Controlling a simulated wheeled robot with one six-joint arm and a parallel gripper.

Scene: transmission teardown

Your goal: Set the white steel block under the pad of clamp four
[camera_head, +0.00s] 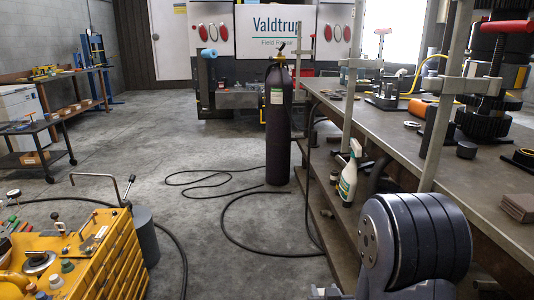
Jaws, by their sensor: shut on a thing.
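I cannot make out the white steel block in this view. A clamp (476,85) with a red handle and a pale horizontal bar stands on the workbench at the right, above a dark gear stack. A smaller press-like clamp (384,90) with a red handle stands farther back on the bench. No number is readable, so I cannot tell which is clamp four, and its pad is not clear. My arm's dark banded link fills the lower right, in front of the bench edge.
A spray bottle (349,180) stands on the lower shelf. A gas cylinder (278,125), floor hoses and a yellow cart (75,260) stand left.

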